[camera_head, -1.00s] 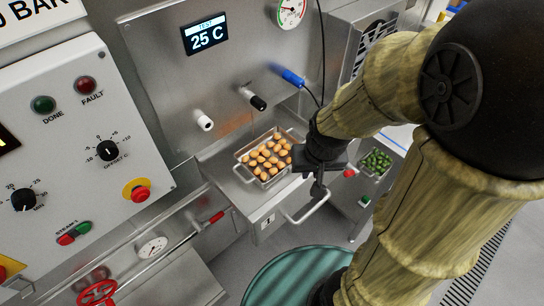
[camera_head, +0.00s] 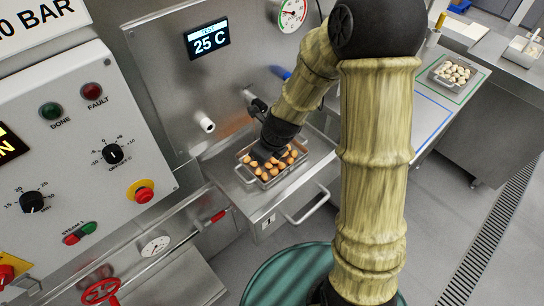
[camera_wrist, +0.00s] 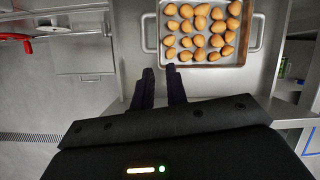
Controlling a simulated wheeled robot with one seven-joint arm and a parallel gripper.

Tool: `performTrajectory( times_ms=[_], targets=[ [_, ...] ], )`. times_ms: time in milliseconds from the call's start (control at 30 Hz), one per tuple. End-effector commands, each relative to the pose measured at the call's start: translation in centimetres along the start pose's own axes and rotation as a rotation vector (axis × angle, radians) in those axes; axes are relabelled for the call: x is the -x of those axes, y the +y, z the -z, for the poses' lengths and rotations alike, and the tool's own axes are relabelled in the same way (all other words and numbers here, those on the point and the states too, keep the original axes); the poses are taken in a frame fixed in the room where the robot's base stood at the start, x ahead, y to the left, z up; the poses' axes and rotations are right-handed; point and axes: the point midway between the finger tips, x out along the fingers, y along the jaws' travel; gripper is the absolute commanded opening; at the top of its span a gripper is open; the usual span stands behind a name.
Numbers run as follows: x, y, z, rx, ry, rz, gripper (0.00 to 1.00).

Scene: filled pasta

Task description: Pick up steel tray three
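A steel tray (camera_head: 250,175) with two side handles holds several orange-brown filled pasta pieces on a steel shelf by the machine. It also shows at the top of the wrist view (camera_wrist: 203,62), cut off by the frame edge. My gripper (camera_wrist: 160,68) has its two fingers apart with nothing between them; the fingertips appear near the tray's lower edge and left handle. In the head view my gripper (camera_head: 262,153) covers part of the tray. A second steel tray (camera_head: 436,76) with pale pieces sits on the right bench. No number is readable on either tray.
A control panel (camera_head: 85,150) stands at left. A drawer handle (camera_head: 308,205) sticks out below the shelf (camera_head: 235,190). A teal round drum top (camera_head: 285,275) lies below. Valve knobs (camera_head: 207,125) project above the shelf. The grey floor at right is open.

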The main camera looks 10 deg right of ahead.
Motion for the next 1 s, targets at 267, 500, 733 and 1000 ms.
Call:
performTrajectory(
  times_ms=[267, 500, 733, 1000],
  targets=[
    [-1.0, 0.1, -0.8, -0.211, -0.011, -0.005, 0.15],
    [-1.1, 0.1, -0.7, -0.207, -0.011, -0.005, 0.15],
    [-3.0, 0.1, -0.7, -0.206, -0.008, -0.007, 0.15],
    [-6.5, 0.2, -0.8, -0.205, -0.008, -0.008, 0.15]
  ],
)
